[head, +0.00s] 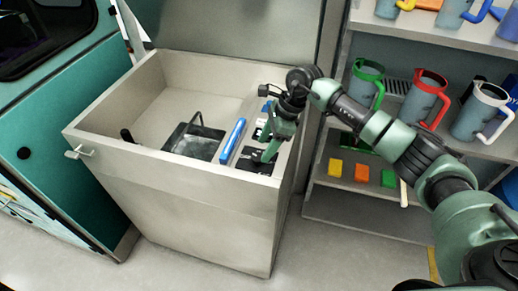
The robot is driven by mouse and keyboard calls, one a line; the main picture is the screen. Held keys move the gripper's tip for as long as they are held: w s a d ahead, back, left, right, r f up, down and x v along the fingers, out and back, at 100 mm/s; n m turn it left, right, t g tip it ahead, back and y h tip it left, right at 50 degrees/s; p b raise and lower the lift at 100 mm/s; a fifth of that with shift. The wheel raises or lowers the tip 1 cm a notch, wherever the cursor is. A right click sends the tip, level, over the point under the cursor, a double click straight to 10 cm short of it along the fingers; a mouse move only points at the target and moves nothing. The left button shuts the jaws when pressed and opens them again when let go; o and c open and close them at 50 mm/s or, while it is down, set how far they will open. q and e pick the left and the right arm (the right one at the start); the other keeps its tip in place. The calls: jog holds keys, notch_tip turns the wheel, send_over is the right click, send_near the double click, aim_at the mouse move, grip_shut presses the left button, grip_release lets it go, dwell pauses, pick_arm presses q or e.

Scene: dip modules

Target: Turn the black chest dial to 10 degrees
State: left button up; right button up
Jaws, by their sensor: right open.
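The open beige chest (175,190) stands in the middle of the head view, with its lid raised behind it. At its right end is a small black panel (253,167). My right gripper (265,155) is open and points down at this panel. The fingers cover part of the panel, so I cannot make out the dial or its angle there. I cannot tell whether the fingers touch anything. My left gripper is not in view.
Inside the chest are a dark tray with a handle (197,143) and a blue bar (233,141). A shelf (440,35) with several mugs and coloured blocks stands at the right.

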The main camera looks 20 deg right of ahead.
aim_at(258, 157)
jog(key=x, duration=0.3)
jog(key=shift+w+r+p, duration=0.1)
jog(key=shift+p, duration=0.2)
jog(key=shift+x, duration=0.85)
jog(key=shift+w, duration=0.15)
grip_shut()
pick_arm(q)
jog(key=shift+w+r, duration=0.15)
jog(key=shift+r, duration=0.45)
